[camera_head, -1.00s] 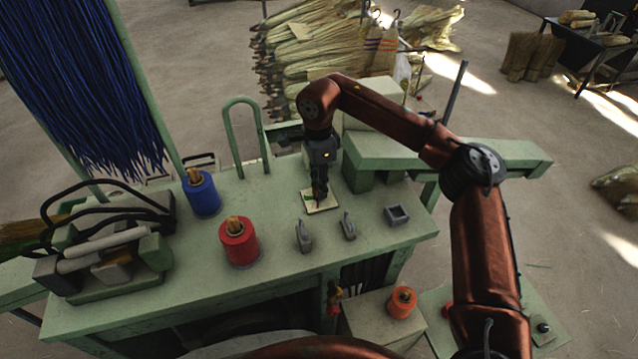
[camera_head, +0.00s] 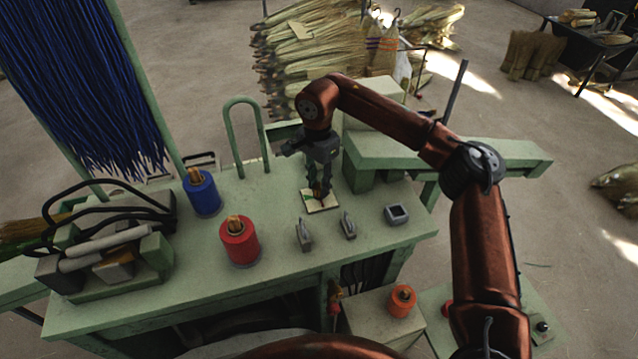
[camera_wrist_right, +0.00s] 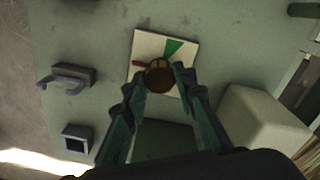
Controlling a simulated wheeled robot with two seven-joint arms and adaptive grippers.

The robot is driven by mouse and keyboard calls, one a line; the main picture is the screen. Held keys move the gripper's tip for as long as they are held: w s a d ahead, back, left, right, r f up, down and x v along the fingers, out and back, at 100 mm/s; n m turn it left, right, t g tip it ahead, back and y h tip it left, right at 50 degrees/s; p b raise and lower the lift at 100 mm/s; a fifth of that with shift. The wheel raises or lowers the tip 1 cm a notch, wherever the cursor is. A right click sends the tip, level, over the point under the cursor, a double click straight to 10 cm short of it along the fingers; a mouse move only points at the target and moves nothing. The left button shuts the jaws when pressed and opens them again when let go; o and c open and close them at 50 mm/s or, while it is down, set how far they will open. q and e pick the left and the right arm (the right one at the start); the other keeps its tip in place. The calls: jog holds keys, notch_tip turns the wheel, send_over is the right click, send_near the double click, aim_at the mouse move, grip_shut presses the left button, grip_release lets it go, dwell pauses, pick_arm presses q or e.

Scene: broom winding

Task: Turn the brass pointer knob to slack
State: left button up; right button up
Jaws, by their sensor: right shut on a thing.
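The brass pointer knob (camera_wrist_right: 159,76) stands on a pale square dial plate (camera_wrist_right: 147,45) on the green bench. The plate carries a green wedge and a red mark; in the right wrist view the green wedge is at upper right of the knob and the red mark at its left. My right gripper (camera_wrist_right: 159,80) is shut on the knob, one finger on each side. In the head view the gripper (camera_head: 319,192) points down over the dial plate (camera_head: 322,203) and hides most of the knob. Which way the pointer aims is hard to tell. My left gripper is not in view.
Two grey levers (camera_head: 303,234) (camera_head: 348,225) and a grey square socket (camera_head: 397,214) stand in front of the dial. Red (camera_head: 239,242) and blue (camera_head: 202,193) spools stand to the left. A green hoop (camera_head: 246,135) rises behind them.

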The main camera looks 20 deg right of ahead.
aim_at(318, 185)
jog(key=shift+w+r, duration=0.1)
jog(key=shift+r, duration=0.15)
jog(key=o, duration=0.9)
jog(key=shift+c, duration=0.2)
jog(key=o, duration=0.3)
jog(key=shift+f, duration=0.2)
notch_tip(318, 185, up, 12)
jog(key=shift+a, duration=0.1)
